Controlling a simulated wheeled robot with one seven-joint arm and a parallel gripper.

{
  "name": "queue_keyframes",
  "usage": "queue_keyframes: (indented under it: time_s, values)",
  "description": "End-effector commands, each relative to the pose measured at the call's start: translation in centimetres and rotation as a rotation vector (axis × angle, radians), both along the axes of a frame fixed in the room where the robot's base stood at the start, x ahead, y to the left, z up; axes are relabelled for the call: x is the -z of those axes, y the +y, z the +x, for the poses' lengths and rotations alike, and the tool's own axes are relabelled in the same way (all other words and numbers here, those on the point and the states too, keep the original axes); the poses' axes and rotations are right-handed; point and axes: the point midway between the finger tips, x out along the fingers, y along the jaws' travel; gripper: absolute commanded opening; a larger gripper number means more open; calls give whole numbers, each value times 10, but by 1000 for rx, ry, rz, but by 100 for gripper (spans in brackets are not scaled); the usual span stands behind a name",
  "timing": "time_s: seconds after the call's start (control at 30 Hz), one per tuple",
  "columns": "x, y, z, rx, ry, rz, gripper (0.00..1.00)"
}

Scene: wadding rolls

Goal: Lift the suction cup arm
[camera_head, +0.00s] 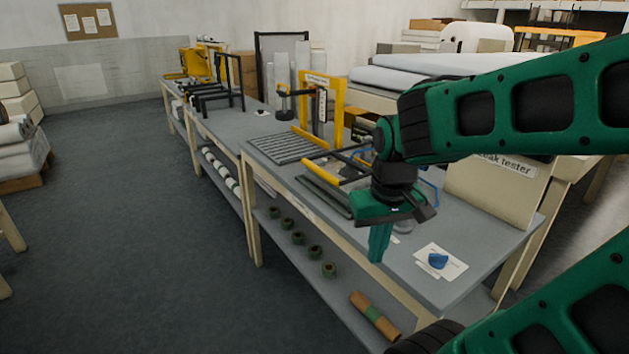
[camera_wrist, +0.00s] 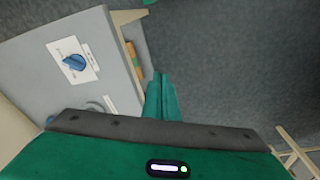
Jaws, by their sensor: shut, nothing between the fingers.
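My gripper (camera_head: 378,246) points down beside the front edge of the grey-topped bench (camera_head: 455,283). Its green fingers are shut together with nothing between them, and they also show in the wrist view (camera_wrist: 161,97). Behind the gripper, a bar with a yellow handle (camera_head: 322,171) and dark arms reaches over the bench. I cannot tell whether this is the suction cup arm, since my wrist hides part of the assembly. No suction cup shows clearly. The gripper is apart from the yellow handle, to its right and lower in the picture.
A blue knob (camera_head: 438,260) on a white card lies on the bench, right of my gripper; it shows in the wrist view (camera_wrist: 75,62). A yellow frame (camera_head: 336,95) and slatted plate (camera_head: 285,147) stand further back. Rolls lie on the lower shelf (camera_head: 283,240).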

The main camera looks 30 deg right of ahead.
Motion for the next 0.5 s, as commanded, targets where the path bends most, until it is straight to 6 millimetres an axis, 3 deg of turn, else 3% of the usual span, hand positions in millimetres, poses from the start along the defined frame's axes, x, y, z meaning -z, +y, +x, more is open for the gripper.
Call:
queue_keyframes:
  time_s: [0.03, 0.1, 0.2, 0.33, 0.5]
  values:
    - [-1, 17, 35, -122, -40, -27, 0]
    - [-3, 38, 81, -286, -96, -65, 0]
    - [-1, 54, 131, -473, -117, -117, 0]
    - [9, 50, 176, -654, -64, -196, 0]
    - [28, 24, 220, -853, 79, -307, 0]
